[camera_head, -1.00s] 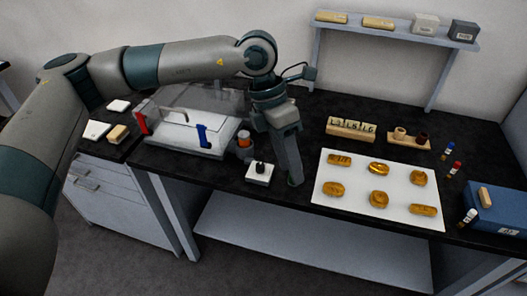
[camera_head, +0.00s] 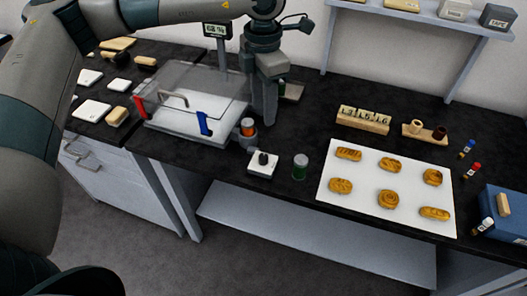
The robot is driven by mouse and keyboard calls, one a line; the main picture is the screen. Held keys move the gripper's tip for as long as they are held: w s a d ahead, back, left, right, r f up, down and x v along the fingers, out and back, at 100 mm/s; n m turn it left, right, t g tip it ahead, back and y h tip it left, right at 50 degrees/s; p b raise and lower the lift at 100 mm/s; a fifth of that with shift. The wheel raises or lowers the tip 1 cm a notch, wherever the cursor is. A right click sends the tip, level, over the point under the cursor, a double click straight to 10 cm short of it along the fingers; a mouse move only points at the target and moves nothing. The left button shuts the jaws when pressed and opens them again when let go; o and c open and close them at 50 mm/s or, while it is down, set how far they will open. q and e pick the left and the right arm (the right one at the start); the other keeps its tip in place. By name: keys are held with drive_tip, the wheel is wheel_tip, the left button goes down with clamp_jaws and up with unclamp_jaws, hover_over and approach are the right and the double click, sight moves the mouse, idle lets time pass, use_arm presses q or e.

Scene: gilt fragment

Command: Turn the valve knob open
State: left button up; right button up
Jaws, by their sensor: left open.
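A small black valve knob (camera_head: 263,157) sits on a white square base near the front edge of the black bench, left of the white sheet. My left gripper (camera_head: 263,121) reaches down from above, behind and a little above the knob in the picture, apart from it. It holds nothing that I can see. Its fingers look close together from this side, and the gap between them is hard to see. My right gripper is out of view.
A clear-lidded box (camera_head: 190,105) with red and blue clips stands left of the gripper. Gilt pieces lie on a white sheet (camera_head: 355,189) at right. A small display (camera_head: 216,30) stands behind.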

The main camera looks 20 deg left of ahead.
use_arm(q)
drive_tip(key=p, duration=0.2)
hover_over(263, 156)
wheel_tip(263, 156, down, 5)
wheel_tip(263, 156, down, 10)
drive_tip(key=p, duration=0.3)
drive_tip(key=shift+d, duration=0.1)
drive_tip(key=shift+f, duration=1)
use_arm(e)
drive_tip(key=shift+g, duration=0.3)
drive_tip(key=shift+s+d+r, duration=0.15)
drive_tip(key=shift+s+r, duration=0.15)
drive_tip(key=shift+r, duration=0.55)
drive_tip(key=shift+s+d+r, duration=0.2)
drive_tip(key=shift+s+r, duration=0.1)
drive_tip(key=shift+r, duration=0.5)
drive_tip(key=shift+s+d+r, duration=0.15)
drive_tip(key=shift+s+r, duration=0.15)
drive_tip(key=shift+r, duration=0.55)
use_arm(q)
drive_tip(key=shift+c, duration=0.5)
clamp_jaws()
